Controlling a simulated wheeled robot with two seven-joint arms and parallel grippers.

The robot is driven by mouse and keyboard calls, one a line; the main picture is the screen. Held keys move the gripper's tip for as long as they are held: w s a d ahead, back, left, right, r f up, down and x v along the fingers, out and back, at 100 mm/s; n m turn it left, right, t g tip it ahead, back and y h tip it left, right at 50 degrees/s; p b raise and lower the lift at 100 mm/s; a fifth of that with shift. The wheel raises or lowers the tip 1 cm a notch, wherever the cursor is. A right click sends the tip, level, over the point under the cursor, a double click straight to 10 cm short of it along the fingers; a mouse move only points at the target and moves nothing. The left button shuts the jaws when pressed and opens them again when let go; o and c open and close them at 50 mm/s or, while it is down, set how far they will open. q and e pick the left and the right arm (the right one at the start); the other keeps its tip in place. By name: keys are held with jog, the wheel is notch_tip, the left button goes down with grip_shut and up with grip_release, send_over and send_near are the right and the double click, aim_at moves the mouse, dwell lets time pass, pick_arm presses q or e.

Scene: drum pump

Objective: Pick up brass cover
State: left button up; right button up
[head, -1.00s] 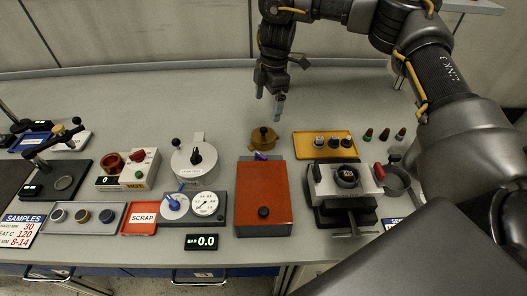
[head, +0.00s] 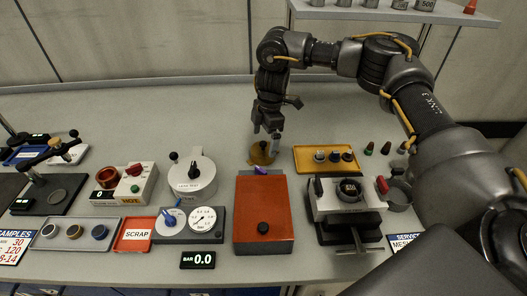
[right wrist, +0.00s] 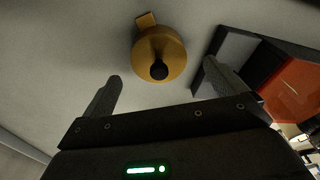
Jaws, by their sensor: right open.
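The brass cover (head: 259,157) is a round brass-coloured lid with a dark knob, on the grey bench behind the red-orange box. In the right wrist view the cover (right wrist: 147,62) lies ahead of the fingers, with its black knob (right wrist: 159,71) facing the camera and a small tab on its rim. My right gripper (head: 265,142) is over the cover in the head view and partly hides it. In the right wrist view its jaws (right wrist: 164,85) are open and empty, with the cover between their lines and apart from them. My left gripper is not in view.
The red-orange box (head: 263,198) stands just in front of the cover. A yellow tray (head: 309,166) with small knobbed parts is to the right, and a white round leak-test unit (head: 192,184) is to the left. The bench behind the cover is clear.

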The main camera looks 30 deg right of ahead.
aim_at(264, 142)
notch_tip(264, 142, down, 4)
jog(key=shift+a+r+p, duration=0.1)
jog(key=shift+a+p, duration=0.05)
jog(key=shift+p, duration=0.4)
jog(key=shift+f, duration=0.55)
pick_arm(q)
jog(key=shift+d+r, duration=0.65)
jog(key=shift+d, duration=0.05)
pick_arm(e)
jog(key=c, duration=0.4)
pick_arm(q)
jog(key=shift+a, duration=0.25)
pick_arm(e)
jog(key=shift+w, duration=0.1)
jog(key=c, duration=0.8)
